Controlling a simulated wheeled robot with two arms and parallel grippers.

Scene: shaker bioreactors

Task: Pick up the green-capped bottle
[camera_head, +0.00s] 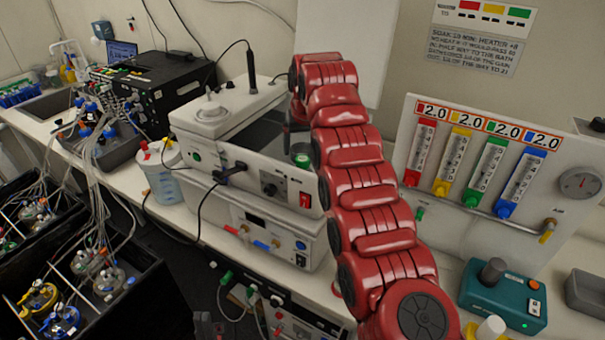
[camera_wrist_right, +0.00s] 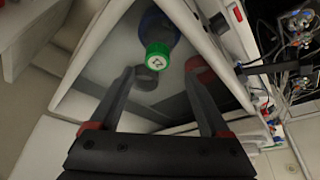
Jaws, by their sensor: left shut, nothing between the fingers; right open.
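The green-capped bottle (camera_head: 301,157) stands in the open bath of the white unit in the head view, partly hidden by the bath's front wall and my red right arm. In the right wrist view its green cap (camera_wrist_right: 157,57) and dark blue body show just beyond the fingertips. My right gripper (camera_wrist_right: 160,75) is open and empty, its two dark fingers on either side of the line to the cap. In the head view it is mostly hidden behind the arm, with a dark finger (camera_head: 290,122) showing above the bath. My left gripper (camera_head: 206,324) is low at the bottom edge, shut and empty.
The bath unit (camera_head: 255,178) has walls around the bottle. A flowmeter panel (camera_head: 470,165) stands at right, with a teal device (camera_head: 503,297) in front of it. A clear jug (camera_head: 163,176) stands left of the bath. Black racks with tubed vessels are at far left.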

